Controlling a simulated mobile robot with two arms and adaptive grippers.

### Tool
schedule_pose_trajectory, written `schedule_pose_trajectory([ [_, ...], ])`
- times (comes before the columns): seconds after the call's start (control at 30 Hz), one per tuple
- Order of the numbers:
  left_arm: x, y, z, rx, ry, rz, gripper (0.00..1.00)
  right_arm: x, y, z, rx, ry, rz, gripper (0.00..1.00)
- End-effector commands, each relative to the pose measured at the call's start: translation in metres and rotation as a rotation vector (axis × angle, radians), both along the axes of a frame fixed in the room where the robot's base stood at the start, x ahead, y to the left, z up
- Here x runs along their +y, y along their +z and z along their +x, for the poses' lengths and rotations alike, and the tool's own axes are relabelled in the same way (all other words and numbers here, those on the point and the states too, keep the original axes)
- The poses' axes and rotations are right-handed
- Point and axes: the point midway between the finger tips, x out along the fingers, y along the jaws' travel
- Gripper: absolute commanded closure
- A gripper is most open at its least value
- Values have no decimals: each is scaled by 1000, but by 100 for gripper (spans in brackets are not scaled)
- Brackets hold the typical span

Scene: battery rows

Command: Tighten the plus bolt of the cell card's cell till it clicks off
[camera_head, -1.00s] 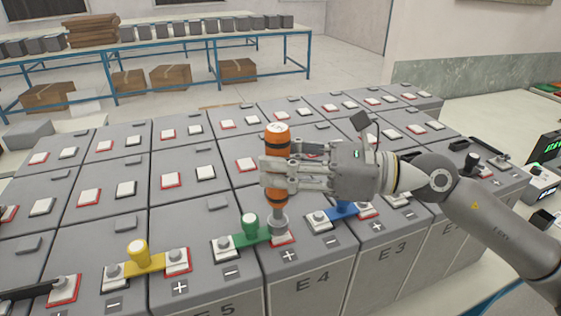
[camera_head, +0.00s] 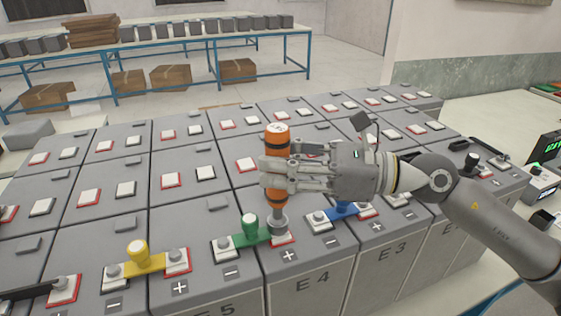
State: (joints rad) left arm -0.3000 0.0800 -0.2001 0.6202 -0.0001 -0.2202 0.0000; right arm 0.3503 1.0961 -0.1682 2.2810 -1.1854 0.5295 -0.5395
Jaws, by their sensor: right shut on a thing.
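My right gripper (camera_head: 275,174) is shut on an orange and black torque driver (camera_head: 277,137), held upright. The driver's socket (camera_head: 277,224) is down over the red-edged plus terminal of cell E4 (camera_head: 314,282), at the right end of the green link (camera_head: 248,239). The bolt under the socket is hidden. The green link's other end lies on the minus terminal of cell E5 (camera_head: 222,247). No cell card is readable in this view. My left gripper is not in view.
A yellow link (camera_head: 148,262) and a blue link (camera_head: 342,209) join neighbouring cells left and right. A black bar (camera_head: 27,293) lies at the lower left. A meter with a green display (camera_head: 547,146) stands at the right. More cells fill the rows behind.

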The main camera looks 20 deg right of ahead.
Motion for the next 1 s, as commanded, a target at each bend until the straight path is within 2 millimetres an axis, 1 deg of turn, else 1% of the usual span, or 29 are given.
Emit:
schedule_pose_trajectory([
  [0.03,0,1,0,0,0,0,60,1,-3,-1,12,6,-5,100],
  [0.13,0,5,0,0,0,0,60,1,2,-1,12,6,-5,100],
  [0.8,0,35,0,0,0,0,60,0,46,0,0,1,-1,100],
  [1.0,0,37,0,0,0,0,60,0,50,0,0,1,-1,100],
])
